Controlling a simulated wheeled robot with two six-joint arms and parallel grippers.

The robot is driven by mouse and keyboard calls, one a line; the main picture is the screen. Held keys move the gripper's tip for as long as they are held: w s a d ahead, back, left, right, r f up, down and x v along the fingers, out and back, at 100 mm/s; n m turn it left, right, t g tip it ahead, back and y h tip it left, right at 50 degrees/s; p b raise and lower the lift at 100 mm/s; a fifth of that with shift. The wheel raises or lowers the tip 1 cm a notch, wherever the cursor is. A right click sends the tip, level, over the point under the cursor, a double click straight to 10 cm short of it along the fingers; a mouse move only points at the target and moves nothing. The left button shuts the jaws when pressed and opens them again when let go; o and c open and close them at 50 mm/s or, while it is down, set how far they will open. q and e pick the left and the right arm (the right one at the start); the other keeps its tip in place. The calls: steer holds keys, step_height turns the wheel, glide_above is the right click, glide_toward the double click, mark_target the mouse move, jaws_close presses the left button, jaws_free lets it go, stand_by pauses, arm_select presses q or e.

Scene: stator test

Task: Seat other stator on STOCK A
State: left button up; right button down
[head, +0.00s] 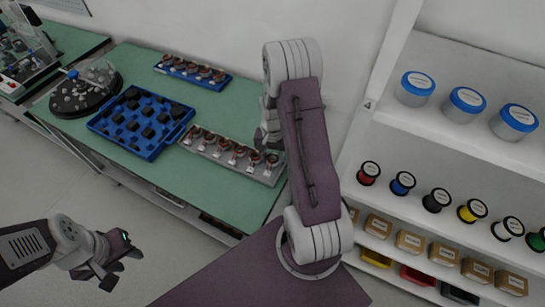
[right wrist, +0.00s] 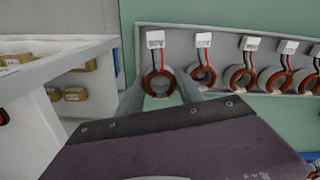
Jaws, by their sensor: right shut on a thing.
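My right gripper (right wrist: 160,90) is shut on a copper-wound stator (right wrist: 158,83) with a white tag, at the left end of the row in the right wrist view. This is the right end of the grey tray (head: 273,178) in the head view. I cannot tell whether the held stator touches the tray. Several more stators stand in that tray, one of them (right wrist: 203,76) right beside the held one. A blue tray (head: 219,86) at the back of the table also holds several stators. My left gripper (head: 118,268) is open and empty, off the table's front. No STOCK A label is readable.
A blue crate (head: 152,152) with several black blocks sits on the green table (head: 245,205). A round dark device with a clear dome (head: 98,72) stands left of it. White shelves (head: 480,145) with jars, spools and boxes stand close on the right.

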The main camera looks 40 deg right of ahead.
steer(key=shift+f, duration=0.1)
steer(key=shift+f+b, duration=0.65)
steer(key=shift+f, duration=0.25)
steer(key=c, duration=0.9)
jaws_free()
steer(key=shift+c, duration=0.2)
steer(key=shift+r, duration=0.1)
steer(key=shift+r+p, duration=2.35)
steer(key=shift+r, duration=0.2)
steer(key=shift+f, duration=0.1)
steer(key=o, duration=0.6)
steer(key=shift+c, duration=0.2)
